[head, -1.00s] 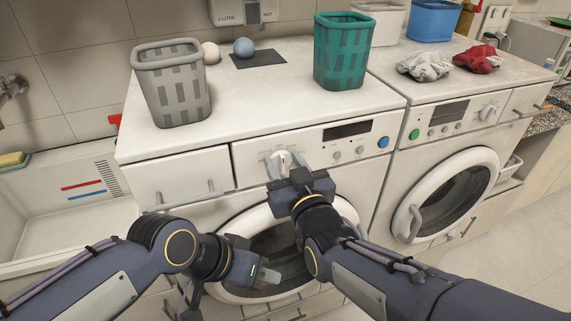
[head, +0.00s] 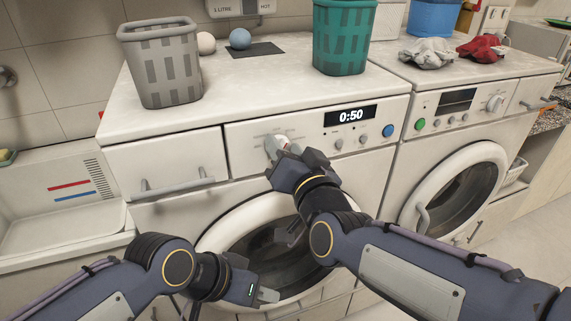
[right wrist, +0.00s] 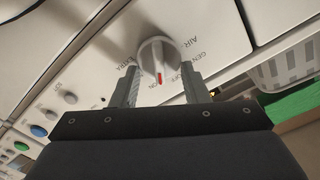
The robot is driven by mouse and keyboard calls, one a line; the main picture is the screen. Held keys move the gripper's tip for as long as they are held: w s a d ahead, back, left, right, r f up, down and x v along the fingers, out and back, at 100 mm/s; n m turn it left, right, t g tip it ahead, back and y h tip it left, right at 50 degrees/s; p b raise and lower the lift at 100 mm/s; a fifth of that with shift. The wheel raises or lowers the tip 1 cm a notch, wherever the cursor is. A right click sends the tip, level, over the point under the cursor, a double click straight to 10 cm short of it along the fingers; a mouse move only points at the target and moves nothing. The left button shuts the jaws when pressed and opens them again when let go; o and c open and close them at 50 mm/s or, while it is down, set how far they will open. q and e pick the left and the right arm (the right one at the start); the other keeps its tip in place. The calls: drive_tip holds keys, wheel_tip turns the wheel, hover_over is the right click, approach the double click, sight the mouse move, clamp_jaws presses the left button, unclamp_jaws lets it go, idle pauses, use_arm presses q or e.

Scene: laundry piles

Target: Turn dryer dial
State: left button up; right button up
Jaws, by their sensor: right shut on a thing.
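The white round dial (head: 283,140) is on the front panel of the left machine (head: 140,207). That machine's display (head: 350,115) is lit and reads 0:50. My right gripper (head: 274,149) is at the dial, partly covering it in the head view. In the right wrist view, its two fingers (right wrist: 160,88) are on either side of the dial (right wrist: 157,55), and the dial's red mark points toward the gripper. The gripper is shut on the dial. My left gripper (head: 265,295) is low in front of the round door (head: 215,242), apart from the panel; its finger gap is unclear.
A grey basket (head: 165,65), a teal basket (head: 342,40) and a blue ball (head: 240,38) stand on the left machine. A blue button (head: 388,130) is right of its display. The right machine (head: 490,70) has cloths on top.

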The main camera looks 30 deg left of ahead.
drive_tip(key=m+b, duration=0.2)
drive_tip(key=m, duration=0.1)
drive_tip(key=m+b, duration=0.2)
drive_tip(key=m, duration=0.1)
drive_tip(key=m+b, duration=0.2)
drive_tip(key=m, duration=0.1)
drive_tip(key=shift+w+d+f, duration=0.15)
drive_tip(key=shift+w+f, duration=0.1)
drive_tip(key=shift+f, duration=0.15)
drive_tip(key=shift+m, duration=0.4)
drive_tip(key=o, duration=1)
drive_tip(key=shift+c, duration=0.2)
drive_tip(key=v, duration=0.7)
drive_tip(key=shift+s+d, duration=0.25)
drive_tip(key=shift+s, duration=0.05)
